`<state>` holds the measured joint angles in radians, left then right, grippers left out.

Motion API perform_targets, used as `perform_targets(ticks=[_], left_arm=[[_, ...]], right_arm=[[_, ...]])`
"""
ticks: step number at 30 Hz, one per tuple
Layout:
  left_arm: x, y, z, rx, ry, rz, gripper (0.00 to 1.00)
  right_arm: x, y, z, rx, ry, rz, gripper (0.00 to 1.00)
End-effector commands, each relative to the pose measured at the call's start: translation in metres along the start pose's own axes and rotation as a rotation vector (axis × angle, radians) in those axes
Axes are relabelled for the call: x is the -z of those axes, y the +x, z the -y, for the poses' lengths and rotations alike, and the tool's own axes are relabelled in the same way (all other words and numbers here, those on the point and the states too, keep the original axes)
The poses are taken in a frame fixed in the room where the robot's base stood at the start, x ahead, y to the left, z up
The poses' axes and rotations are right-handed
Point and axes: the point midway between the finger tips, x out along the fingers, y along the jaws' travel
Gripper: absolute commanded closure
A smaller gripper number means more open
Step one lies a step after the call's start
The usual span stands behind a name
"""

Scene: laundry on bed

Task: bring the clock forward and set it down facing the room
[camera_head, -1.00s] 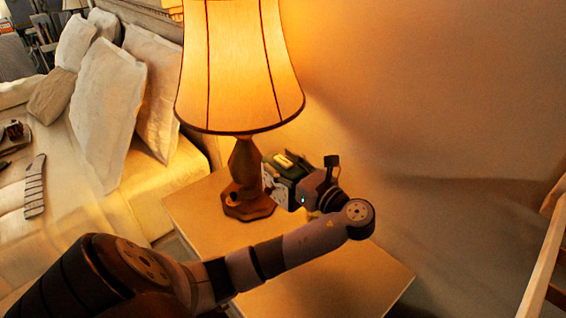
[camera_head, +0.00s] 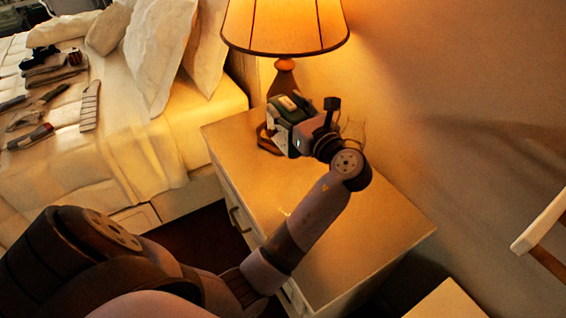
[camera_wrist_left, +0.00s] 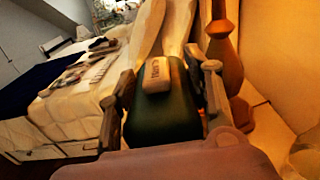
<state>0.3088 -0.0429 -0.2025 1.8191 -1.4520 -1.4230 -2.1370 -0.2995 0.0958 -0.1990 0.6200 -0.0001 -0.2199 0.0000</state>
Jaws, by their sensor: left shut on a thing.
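The clock (camera_head: 283,107) has a dark green body with a cream bar on top and a pale side. It is in front of the lamp's base, over the nightstand (camera_head: 375,235), and hides part of that base. My left gripper (camera_head: 294,128) is shut on it. In the left wrist view the green clock body (camera_wrist_left: 165,122) and its cream bar sit between the two fingers of my left gripper (camera_wrist_left: 164,92). I cannot tell whether the clock touches the nightstand top. Its face cannot be made out. My right gripper is not in view.
A lit lamp (camera_head: 285,25) stands at the back of the nightstand, close beside the clock. The wall is to the right. The front of the nightstand top is clear beyond my arm. A bed (camera_head: 125,165) with pillows and folded laundry is at the left.

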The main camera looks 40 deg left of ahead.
Motion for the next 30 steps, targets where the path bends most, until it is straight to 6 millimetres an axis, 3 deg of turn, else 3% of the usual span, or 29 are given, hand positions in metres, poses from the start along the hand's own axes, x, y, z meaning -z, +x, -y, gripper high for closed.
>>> perform_targets(ticks=[10, 15, 23, 30], left_arm=[[0.091, 0.0, 0.0, 0.0, 0.007, 0.003, 1.0], [0.127, 0.0, 0.0, 0.0, 0.005, 0.002, 1.0], [0.151, 0.001, 0.0, -0.001, 0.002, 0.002, 1.0], [0.184, 0.001, 0.0, -0.001, 0.002, 0.002, 1.0]], right_arm=[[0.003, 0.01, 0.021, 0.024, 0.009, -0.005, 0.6], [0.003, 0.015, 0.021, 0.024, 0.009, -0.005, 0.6], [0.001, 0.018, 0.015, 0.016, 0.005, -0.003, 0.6], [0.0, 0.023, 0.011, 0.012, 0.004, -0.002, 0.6]])
